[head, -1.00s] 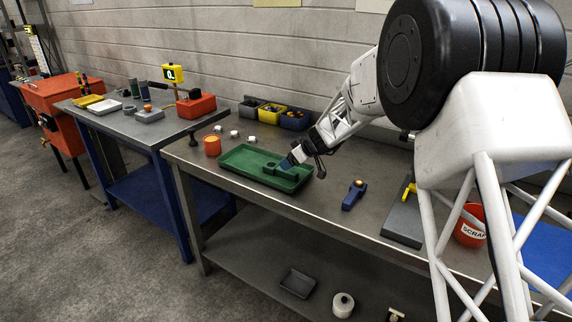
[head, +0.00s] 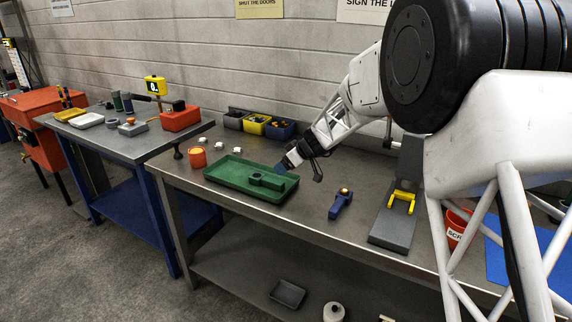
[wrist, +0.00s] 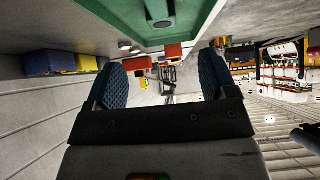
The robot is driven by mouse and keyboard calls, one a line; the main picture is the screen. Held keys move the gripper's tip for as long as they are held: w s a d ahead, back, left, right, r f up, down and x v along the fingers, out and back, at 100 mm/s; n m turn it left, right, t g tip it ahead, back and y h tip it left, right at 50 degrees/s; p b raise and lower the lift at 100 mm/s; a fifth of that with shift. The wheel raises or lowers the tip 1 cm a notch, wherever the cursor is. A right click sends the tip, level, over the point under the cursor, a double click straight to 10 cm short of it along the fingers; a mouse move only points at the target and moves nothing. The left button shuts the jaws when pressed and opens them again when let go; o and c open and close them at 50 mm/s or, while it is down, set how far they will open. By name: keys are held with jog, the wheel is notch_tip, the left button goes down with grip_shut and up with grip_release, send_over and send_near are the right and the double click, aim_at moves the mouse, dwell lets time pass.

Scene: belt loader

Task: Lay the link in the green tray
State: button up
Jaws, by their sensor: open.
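The link (head: 266,180) is a dark green bar with a raised boss. It lies in the right part of the green tray (head: 225,180) on the near bench. My gripper (head: 283,166) is open, its blue finger pads just above and beyond the link's right end, apart from it. In the wrist view my gripper (wrist: 164,85) shows both blue pads spread with nothing between them. The green tray (wrist: 205,12) crosses the top of that view, with part of the link (wrist: 158,10) inside it.
An orange cup (head: 197,158) and several small white pieces stand left of the tray. Small bins (head: 256,124) line the wall behind. A blue part (head: 341,203) and a grey fixture with a yellow cradle (head: 392,226) stand to the right. Bench is bare between tray and blue part.

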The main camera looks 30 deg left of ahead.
dwell(0.5)
jog(key=s+d+r+m+t+h, duration=0.15)
jog(key=s+d+r, duration=0.3)
jog(key=d, duration=0.75)
jog(key=s+d+r+m+h, duration=0.1)
jog(key=s+d+r+m, duration=0.3)
jog(key=d, duration=0.8)
jog(key=s+d+r+m+h, duration=0.15)
jog(key=s+d+r, duration=0.35)
jog(key=d, duration=0.6)
jog(key=s+d+f+m+t+h, duration=0.1)
jog(key=s+d+m+h, duration=0.4)
jog(key=s+d, duration=2.4)
jog(key=s+f+m, duration=0.1)
jog(key=m, duration=0.5)
jog(key=shift+d, duration=0.15)
jog(key=shift+f, duration=0.1)
